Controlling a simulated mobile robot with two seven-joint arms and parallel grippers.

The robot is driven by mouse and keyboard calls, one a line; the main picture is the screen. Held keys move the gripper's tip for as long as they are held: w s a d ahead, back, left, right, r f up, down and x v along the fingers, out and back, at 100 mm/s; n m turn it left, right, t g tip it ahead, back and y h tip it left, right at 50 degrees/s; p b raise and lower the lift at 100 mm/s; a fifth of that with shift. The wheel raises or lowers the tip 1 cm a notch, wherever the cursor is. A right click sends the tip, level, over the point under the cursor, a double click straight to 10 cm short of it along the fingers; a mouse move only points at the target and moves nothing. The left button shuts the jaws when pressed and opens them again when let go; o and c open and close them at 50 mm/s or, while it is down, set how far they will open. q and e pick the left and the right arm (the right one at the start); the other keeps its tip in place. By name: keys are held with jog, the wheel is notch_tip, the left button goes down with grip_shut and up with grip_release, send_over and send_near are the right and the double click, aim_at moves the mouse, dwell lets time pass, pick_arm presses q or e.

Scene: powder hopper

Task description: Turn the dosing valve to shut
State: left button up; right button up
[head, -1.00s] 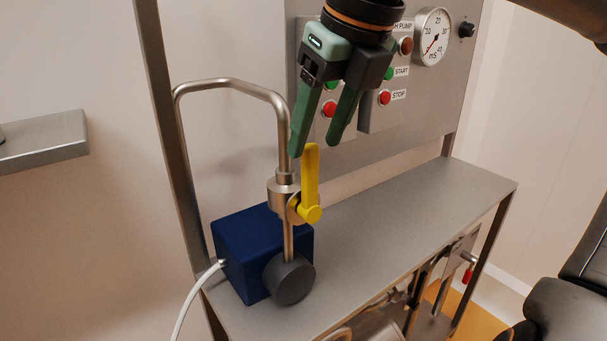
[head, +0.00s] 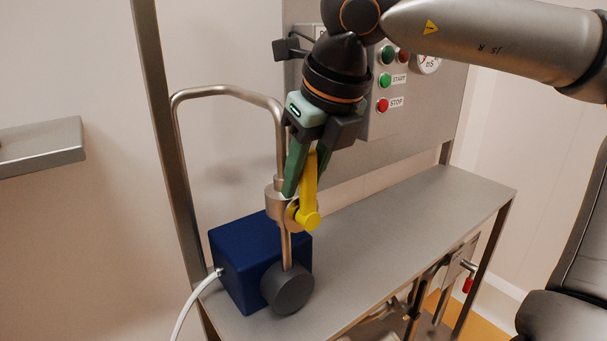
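The dosing valve has a yellow lever handle (head: 309,192) that points up, nearly along the steel pipe (head: 281,140). Its round hub sits at the lower end, beside the metal valve body (head: 277,199). My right gripper (head: 306,183), with green fingers, comes down from above over the lever's upper part. One finger is left of the lever and the other is right of and partly behind it. The fingers look apart, with the lever between them; contact is not clear. My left gripper is not in view.
A blue pump box (head: 250,262) with a dark grey round front (head: 288,288) stands below the valve on the steel bench (head: 400,235). A control panel (head: 425,110) with START and STOP buttons is behind. The bench to the right is clear.

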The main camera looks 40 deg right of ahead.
grip_shut()
dwell(1.0)
